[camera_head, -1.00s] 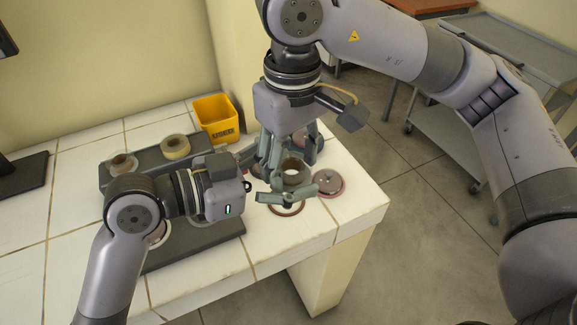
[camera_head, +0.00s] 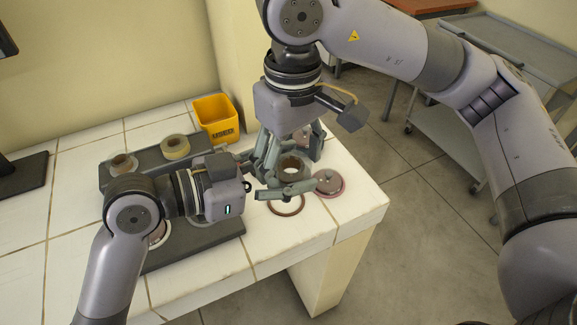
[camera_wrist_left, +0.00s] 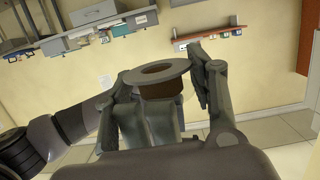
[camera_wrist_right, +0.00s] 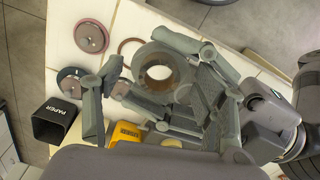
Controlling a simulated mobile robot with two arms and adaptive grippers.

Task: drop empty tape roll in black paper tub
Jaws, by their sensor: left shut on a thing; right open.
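A grey tape roll with a brown core (camera_head: 292,163) is held above the table's right part. It also shows in the left wrist view (camera_wrist_left: 157,79) and the right wrist view (camera_wrist_right: 160,73). My left gripper (camera_wrist_left: 186,92) is shut on its side. My right gripper (camera_wrist_right: 160,112) is open, its fingers hanging close about the roll; contact is unclear. A black tub (camera_wrist_right: 55,122) marked PAPER shows at lower left in the right wrist view; my right arm likely hides it in the head view.
A yellow tub (camera_head: 216,118) stands at the table's back. A thin brown ring (camera_head: 286,206) and a round reddish disc (camera_head: 329,183) lie near the right edge. A dark grey tray (camera_head: 140,160) at left carries a yellowish roll (camera_head: 175,146) and another roll (camera_head: 122,164).

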